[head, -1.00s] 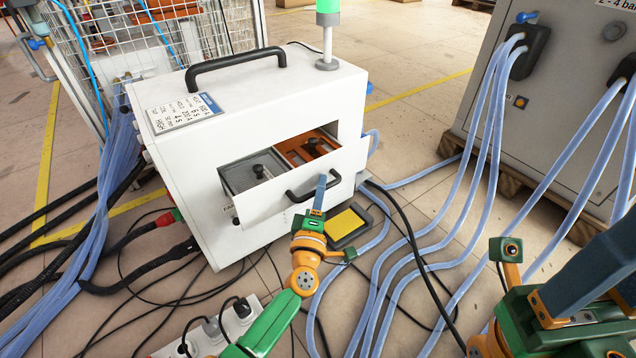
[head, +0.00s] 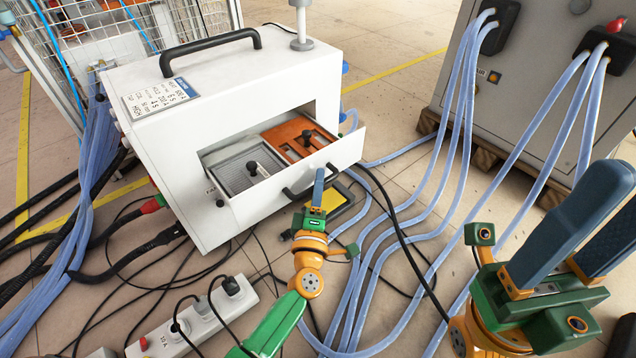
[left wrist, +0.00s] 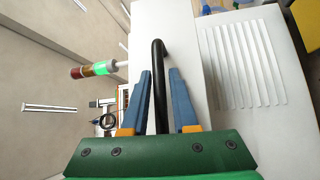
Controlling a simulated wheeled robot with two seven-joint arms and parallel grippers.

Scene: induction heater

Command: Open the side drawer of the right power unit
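The white power unit (head: 240,105) stands left of centre in the head view. Its side drawer (head: 262,195) is pulled well out and shows a grey compartment (head: 247,172) and an orange compartment (head: 300,138). My left gripper (head: 319,180) is at the black drawer handle (head: 300,190) on the drawer front. My right gripper (head: 618,190) is open and empty at the lower right, away from the drawer.
A power strip (head: 195,320) and black cables lie on the floor in front of the unit. Blue hoses (head: 400,240) run across the floor to a grey cabinet (head: 545,100) on a pallet. A wire cage (head: 95,45) stands behind left.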

